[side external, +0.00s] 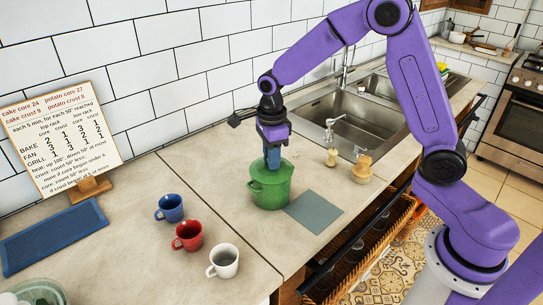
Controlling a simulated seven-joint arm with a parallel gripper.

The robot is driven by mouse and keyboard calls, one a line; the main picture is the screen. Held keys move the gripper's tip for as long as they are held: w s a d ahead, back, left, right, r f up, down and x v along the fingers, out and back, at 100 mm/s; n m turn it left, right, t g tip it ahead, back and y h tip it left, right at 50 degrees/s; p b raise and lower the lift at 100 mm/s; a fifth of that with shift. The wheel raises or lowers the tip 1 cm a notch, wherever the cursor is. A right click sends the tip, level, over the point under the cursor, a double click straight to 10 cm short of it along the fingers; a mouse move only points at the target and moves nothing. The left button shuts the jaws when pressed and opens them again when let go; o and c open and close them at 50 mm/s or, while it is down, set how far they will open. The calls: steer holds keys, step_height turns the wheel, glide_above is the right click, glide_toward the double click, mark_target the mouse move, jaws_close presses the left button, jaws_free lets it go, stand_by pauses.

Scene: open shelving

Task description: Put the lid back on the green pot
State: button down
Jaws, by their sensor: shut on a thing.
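The green pot (269,195) stands on the counter near the middle of the side external view, with a small handle on its left side. Its green lid (284,173) is at the pot's top, level with or just over the rim. I cannot tell whether the lid rests fully on the rim. My gripper (272,164) points straight down over the middle of the lid and is shut on it. The lid's knob is hidden between the fingers.
A grey square mat (313,210) lies bare, right of the pot. Blue (170,208), red (188,235) and white (223,261) mugs stand to the left. Two small dispensers (361,169) and a sink (345,125) are behind right. A recipe board (62,140) and blue tray (50,237) are far left.

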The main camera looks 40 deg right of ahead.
stand_by(0.4)
steer(key=shift+c, duration=2.1)
jaws_free()
steer(key=shift+r, duration=3.5)
jaws_close()
steer(key=shift+f, duration=0.2)
steer(key=shift+f, duration=0.3)
